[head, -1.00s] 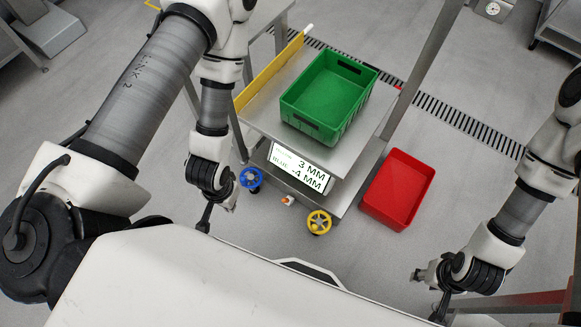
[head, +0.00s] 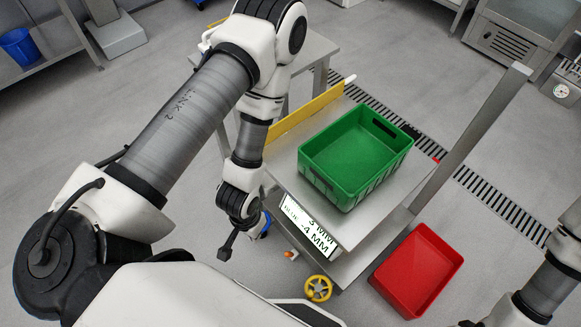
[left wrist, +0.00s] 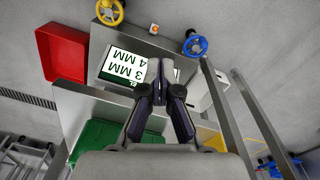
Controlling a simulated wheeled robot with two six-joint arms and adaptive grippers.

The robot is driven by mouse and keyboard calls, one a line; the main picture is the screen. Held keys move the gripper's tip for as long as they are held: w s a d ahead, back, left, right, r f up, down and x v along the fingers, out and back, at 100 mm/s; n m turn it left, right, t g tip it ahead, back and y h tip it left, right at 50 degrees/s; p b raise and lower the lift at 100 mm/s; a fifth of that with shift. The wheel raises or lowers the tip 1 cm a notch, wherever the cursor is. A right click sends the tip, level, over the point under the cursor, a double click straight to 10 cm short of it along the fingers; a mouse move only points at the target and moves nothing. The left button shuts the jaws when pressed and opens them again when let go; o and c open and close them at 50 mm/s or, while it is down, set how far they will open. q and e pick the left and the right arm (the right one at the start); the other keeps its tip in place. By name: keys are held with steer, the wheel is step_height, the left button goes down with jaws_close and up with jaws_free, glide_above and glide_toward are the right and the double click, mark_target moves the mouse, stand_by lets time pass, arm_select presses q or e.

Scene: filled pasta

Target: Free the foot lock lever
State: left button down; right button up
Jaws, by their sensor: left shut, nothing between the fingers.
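A wheeled steel cart (head: 375,238) stands ahead with a blue handwheel (head: 265,226) and a yellow handwheel (head: 318,288) low on its near side. Between them is a small orange-and-white part (head: 290,254), perhaps the foot lock lever; it also shows in the left wrist view (left wrist: 153,29). My left gripper (head: 226,252) is shut and empty, pointing down left of the blue handwheel, which my wrist partly hides. Its closed fingers (left wrist: 159,66) overlap the display in the left wrist view. My right gripper (head: 471,323) is mostly cut off at the bottom edge.
A green crate (head: 350,190) sits on the cart beside a yellow guard (head: 305,113). A lit display (head: 308,226) faces me. A red bin (head: 455,262) stands on the floor right of the cart, and a steel post (head: 470,130) rises nearby.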

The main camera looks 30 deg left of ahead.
arm_select(q)
steer(key=m+t+b, duration=0.1)
steer(key=m+b, duration=0.1)
steer(key=b, duration=2.8)
glide_above(291, 254)
steer(key=a, duration=0.2)
step_height(291, 254, down, 33)
steer(key=shift+r+h, duration=0.2)
steer(key=shift+h, duration=0.2)
steer(key=shift+f, duration=0.1)
steer(key=f+b, duration=0.1)
steer(key=f, duration=0.2)
steer(key=f+b, duration=0.2)
steer(key=f, duration=0.1)
steer(key=w+d+f+b, duration=0.1)
steer(key=f+b, duration=0.1)
steer(key=f, duration=0.2)
steer(key=shift+r, duration=0.1)
